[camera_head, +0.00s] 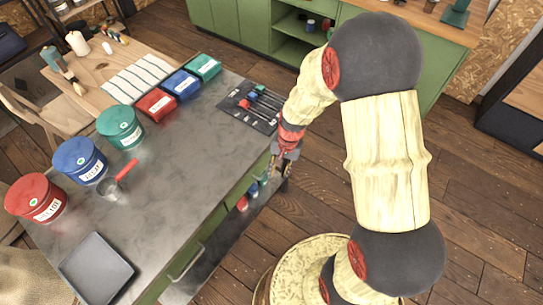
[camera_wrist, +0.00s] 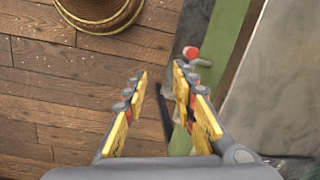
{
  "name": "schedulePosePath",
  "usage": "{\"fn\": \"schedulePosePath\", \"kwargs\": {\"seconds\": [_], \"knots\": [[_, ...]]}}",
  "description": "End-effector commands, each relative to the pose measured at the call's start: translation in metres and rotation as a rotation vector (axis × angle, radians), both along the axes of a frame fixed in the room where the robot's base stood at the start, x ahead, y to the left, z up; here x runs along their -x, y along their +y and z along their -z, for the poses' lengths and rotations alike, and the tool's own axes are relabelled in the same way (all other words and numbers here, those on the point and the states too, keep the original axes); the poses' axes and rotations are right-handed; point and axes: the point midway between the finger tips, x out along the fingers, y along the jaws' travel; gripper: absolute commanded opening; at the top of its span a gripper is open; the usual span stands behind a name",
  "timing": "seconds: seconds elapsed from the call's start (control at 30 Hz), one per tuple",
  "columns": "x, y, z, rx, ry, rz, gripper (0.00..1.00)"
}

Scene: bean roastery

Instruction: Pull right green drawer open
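The grey-topped workbench (camera_head: 150,185) has green fronts along its side facing me. The right green drawer front (camera_head: 240,190) shows as a narrow green strip below the bench edge; I cannot make out its handle. In the wrist view a green front (camera_wrist: 232,32) runs along the right, beside my fingers. My gripper (camera_head: 281,170) is beside the bench's right part, pointing down. In the wrist view my gripper (camera_wrist: 160,75) is open, with its yellow fingers apart and nothing visible between them. I cannot tell whether a finger touches the drawer.
A metal handle (camera_head: 186,263) sits on the left green front. A low dark shelf under the bench holds red and blue items (camera_head: 243,202). Tins, coloured boxes and a dark tool mat (camera_head: 252,105) stand on the bench. Wooden floor (camera_head: 480,200) is clear to the right.

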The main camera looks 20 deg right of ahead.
Motion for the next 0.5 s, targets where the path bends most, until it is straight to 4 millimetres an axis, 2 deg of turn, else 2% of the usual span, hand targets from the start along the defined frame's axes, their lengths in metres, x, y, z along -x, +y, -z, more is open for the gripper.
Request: {"fn": "schedulePosePath", "kwargs": {"seconds": [0.03, 0.1, 0.17, 0.37, 0.5], "knots": [[-0.018, -0.002, 0.014, 0.003, -0.026, 0.073, 0.27], [-0.045, -0.006, 0.010, 0.009, -0.087, 0.160, 0.27], [-0.058, -0.008, 0.006, 0.012, -0.119, 0.211, 0.27], [-0.064, -0.011, 0.007, 0.015, -0.138, 0.275, 0.27], [-0.066, -0.009, 0.015, 0.014, -0.136, 0.276, 0.27]]}}
